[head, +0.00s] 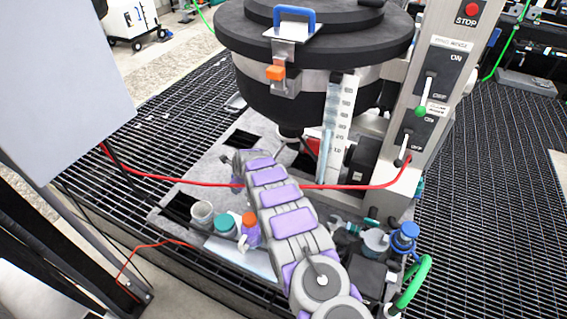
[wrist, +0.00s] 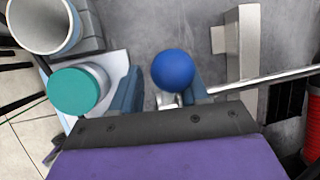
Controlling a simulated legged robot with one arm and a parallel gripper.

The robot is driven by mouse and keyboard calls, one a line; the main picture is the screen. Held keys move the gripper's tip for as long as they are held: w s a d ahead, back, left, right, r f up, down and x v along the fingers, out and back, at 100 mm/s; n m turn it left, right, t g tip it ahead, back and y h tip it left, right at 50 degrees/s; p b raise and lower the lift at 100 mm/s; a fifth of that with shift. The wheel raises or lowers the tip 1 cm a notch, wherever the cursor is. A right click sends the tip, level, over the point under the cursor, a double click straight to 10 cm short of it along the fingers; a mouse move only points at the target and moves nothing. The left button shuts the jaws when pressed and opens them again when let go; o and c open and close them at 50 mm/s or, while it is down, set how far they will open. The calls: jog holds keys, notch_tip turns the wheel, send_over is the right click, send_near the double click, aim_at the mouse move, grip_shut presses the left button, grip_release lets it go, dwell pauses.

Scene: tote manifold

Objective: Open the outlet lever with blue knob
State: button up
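The blue round knob (wrist: 172,70) of the outlet lever shows in the wrist view, with a short metal piece below it. My gripper (wrist: 160,88) is open, with one finger on each side of the knob. The knob sits nearer the right finger; I cannot tell whether they touch. In the head view my gripper (head: 242,158) is at the far end of my arm, below the black vessel (head: 310,88). The knob is hidden there, and the outlet (head: 290,132) shows only partly under the vessel.
A grey cup (wrist: 44,22) and a teal-capped jar (wrist: 80,90) stand left of my gripper. A metal bar (wrist: 265,82) runs to the right. A red cable (head: 340,186) crosses near my arm. A switch column (head: 410,130) stands right of the vessel.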

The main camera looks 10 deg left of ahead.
jog(key=a+p+v, duration=0.1)
jog(key=p+v, duration=0.2)
jog(key=v, duration=1.3)
jog(key=s+d+r+n, duration=0.3)
jog(key=d+r, duration=0.3)
jog(key=d, duration=0.2)
jog(key=s+d+r+n+g+h, duration=0.1)
jog(key=s+d+r+n, duration=0.1)
jog(key=d+r, duration=0.4)
jog(key=shift+s+d+n, duration=0.35)
jog(key=shift+d+n, duration=0.15)
jog(key=shift+d, duration=0.4)
